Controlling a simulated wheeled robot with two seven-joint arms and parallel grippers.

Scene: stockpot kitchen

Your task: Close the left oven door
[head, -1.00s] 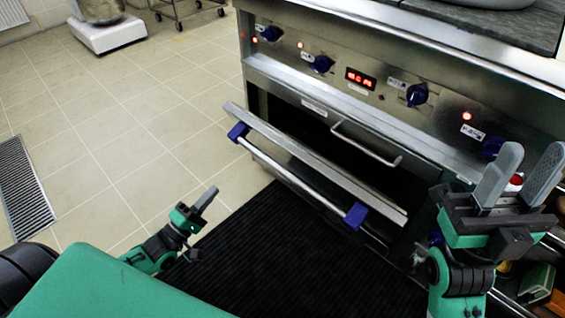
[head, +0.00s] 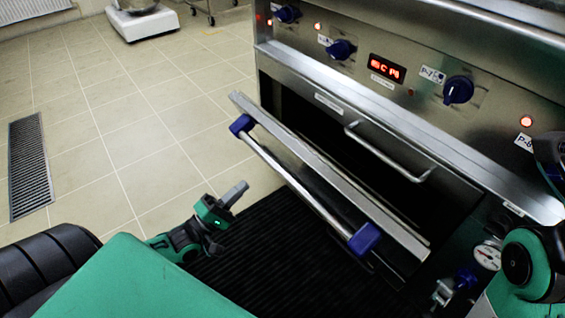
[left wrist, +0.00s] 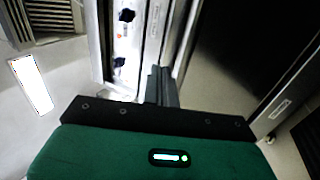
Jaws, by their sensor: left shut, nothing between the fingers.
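The left oven door (head: 330,178) stands partly open, tilted out from the steel oven front, in the head view. Its long bar handle (head: 290,180) has blue end mounts (head: 365,239). My left gripper (head: 235,193) is shut and empty, low in front of the door and to the left of the handle, apart from it in the head view. Its closed fingers (left wrist: 161,86) also show in the left wrist view, with the steel oven front behind. My right gripper is out of view; only parts of my right arm show at the right edge.
The control panel has blue knobs (head: 458,89) and a red display (head: 387,68). A second, fixed handle (head: 385,153) sits on the oven front. A black ribbed mat (head: 265,262) lies below.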

